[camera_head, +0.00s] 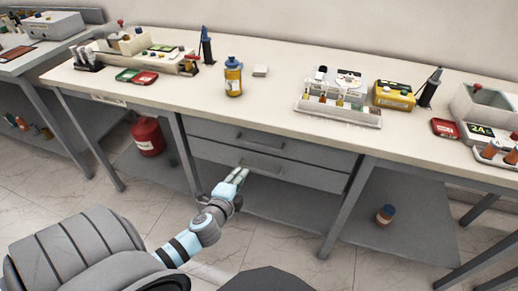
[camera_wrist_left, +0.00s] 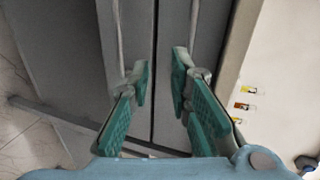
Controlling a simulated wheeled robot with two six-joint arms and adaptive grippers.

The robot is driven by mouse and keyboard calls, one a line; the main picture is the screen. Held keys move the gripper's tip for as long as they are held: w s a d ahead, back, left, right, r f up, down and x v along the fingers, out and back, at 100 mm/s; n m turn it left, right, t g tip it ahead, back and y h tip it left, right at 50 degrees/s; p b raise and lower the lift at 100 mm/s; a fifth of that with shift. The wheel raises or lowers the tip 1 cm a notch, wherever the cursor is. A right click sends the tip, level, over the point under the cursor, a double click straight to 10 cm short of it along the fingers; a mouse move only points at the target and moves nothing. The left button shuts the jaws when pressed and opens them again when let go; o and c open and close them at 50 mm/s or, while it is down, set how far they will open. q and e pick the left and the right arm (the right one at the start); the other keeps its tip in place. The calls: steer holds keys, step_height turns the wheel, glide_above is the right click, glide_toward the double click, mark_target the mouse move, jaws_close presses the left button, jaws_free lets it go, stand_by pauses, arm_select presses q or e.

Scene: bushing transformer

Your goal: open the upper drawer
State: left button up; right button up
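Two grey drawers hang under the white bench. The upper drawer (camera_head: 217,132) is closed, with a bar handle (camera_head: 262,146) on its front; the lower drawer (camera_head: 216,157) below it also looks closed. My left gripper (camera_head: 240,174) is in front of the lower drawer. In the left wrist view, turned sideways, the upper drawer (camera_wrist_left: 176,25) is on the right and the lower on the left. There my left gripper (camera_wrist_left: 163,80) is open, its green-padded fingers apart and nothing between them, around the seam between drawers. The upper handle (camera_wrist_left: 202,28) runs behind the right finger. My right gripper is out of view.
The bench top (camera_head: 270,100) holds a blue-capped yellow bottle (camera_head: 233,78), a tray of vials (camera_head: 340,108) and a yellow device (camera_head: 394,95). A red canister (camera_head: 148,136) stands on the lower shelf at left. The floor before the drawers is clear.

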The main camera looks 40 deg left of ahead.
mark_target(258, 145)
arm_select(q)
steer(key=shift+m+t, duration=0.4)
steer(key=shift+t, duration=0.1)
steer(key=w+a, duration=0.1)
steer(key=w, duration=0.3)
steer(key=w+a+b, duration=0.1)
steer(key=w, duration=0.4)
steer(key=w+a+b, duration=0.1)
steer(key=w+a, duration=0.1)
steer(key=w, duration=0.3)
steer(key=shift+w+r, duration=0.1)
steer(key=shift+r, duration=0.3)
jaws_close()
